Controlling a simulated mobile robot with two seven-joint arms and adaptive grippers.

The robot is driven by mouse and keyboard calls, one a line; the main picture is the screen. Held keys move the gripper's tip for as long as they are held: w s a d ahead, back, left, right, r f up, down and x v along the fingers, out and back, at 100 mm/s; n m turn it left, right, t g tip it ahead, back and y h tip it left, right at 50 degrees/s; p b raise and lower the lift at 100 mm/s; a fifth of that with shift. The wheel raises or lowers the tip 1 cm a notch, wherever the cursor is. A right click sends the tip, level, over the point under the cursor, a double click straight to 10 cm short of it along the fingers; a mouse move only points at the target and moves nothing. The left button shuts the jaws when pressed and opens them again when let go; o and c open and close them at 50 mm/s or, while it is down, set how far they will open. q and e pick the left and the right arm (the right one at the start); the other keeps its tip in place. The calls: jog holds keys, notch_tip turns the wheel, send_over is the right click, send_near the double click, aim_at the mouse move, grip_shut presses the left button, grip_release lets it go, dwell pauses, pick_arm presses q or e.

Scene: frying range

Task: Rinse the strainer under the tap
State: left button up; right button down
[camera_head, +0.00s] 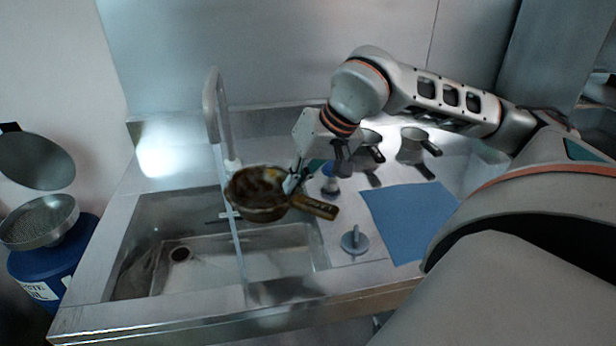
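The strainer (258,206) is a round bowl with dark brown stains and a short brown handle (318,207) pointing right. It is over the right part of the sink (190,240). My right gripper (291,184) is at the strainer's right side, where the handle meets the bowl, and appears shut on it; the fingertips are partly hidden. The tap (211,100) arches up behind the sink. A thin pale vertical streak (238,262), seemingly running water, drops from its spout past the strainer's left rim into the basin. My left gripper is out of view.
A grey knob (355,240) and a blue mat (410,220) are on the counter at right. Two metal cups with dark handles (413,147) stand behind the mat. A blue drum (50,268) with a grey mesh bowl (40,222) on top stands at left.

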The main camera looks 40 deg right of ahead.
aim_at(271, 178)
jog(key=shift+w+a+f+p, duration=0.1)
jog(key=shift+w+a+p, duration=0.25)
jog(key=shift+w, duration=0.35)
jog(key=shift+w+a+f+p, duration=0.1)
jog(key=shift+w+a+p, duration=0.25)
jog(key=shift+w, duration=0.35)
jog(key=shift+w+a+f+p, duration=0.1)
jog(key=shift+w+a+p, duration=0.1)
jog(key=shift+w+p, duration=0.35)
jog(key=shift+w+a+f, duration=0.1)
jog(key=shift+w+a, duration=0.05)
jog(key=shift+w, duration=0.3)
jog(key=shift+w+a+f, duration=0.1)
jog(key=shift+w, duration=0.3)
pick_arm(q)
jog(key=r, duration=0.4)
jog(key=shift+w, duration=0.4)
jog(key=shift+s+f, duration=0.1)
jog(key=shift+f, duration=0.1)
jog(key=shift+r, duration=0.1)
pick_arm(e)
jog(key=shift+w+d, duration=0.1)
jog(key=shift+d, duration=0.1)
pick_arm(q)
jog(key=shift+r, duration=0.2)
pick_arm(e)
jog(key=shift+w+d, duration=0.15)
jog(key=shift+d, duration=0.25)
